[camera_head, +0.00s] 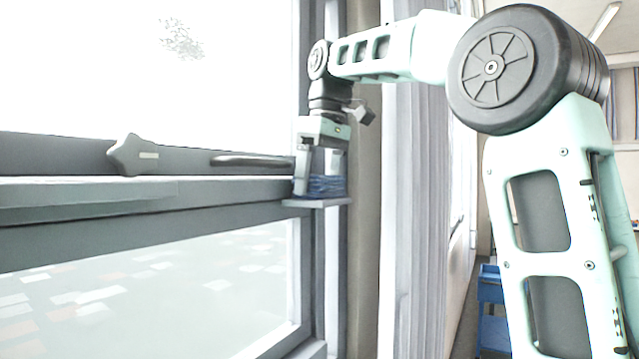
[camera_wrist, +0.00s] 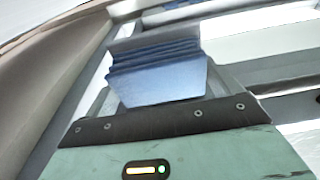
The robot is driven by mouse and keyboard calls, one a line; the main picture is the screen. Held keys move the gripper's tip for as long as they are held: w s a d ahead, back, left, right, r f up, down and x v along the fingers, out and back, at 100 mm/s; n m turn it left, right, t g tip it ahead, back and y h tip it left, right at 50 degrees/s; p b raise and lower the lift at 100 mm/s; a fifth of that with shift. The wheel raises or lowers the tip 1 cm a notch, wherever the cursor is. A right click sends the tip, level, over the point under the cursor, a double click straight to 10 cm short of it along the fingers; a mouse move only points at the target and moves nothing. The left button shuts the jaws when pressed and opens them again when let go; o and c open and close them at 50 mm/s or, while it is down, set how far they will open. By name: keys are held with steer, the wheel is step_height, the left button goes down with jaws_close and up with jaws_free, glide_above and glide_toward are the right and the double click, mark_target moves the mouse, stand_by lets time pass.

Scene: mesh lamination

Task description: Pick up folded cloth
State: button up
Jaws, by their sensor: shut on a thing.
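The folded cloth (camera_head: 326,187) is blue and stacked in several layers. It sits at a small grey ledge (camera_head: 318,203) by the window frame. In the wrist view the folded cloth (camera_wrist: 158,75) shows its layered edge and flat top between the fingers. My gripper (camera_head: 321,178) points down at the cloth, with a finger on either side of it. It is shut on the cloth. In the head view the cloth is at the ledge's surface; I cannot tell whether it touches it.
A window with a grey frame (camera_head: 225,197) fills the left, with a star-shaped thing (camera_head: 133,155) and a dark handle (camera_head: 250,160) along it. A pale curtain (camera_head: 420,200) hangs right of the ledge. A blue cart (camera_head: 491,300) stands low at the right.

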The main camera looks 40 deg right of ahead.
steer(key=shift+r, duration=0.15)
steer(key=shift+r+p, duration=0.9)
steer(key=shift+r, duration=3.95)
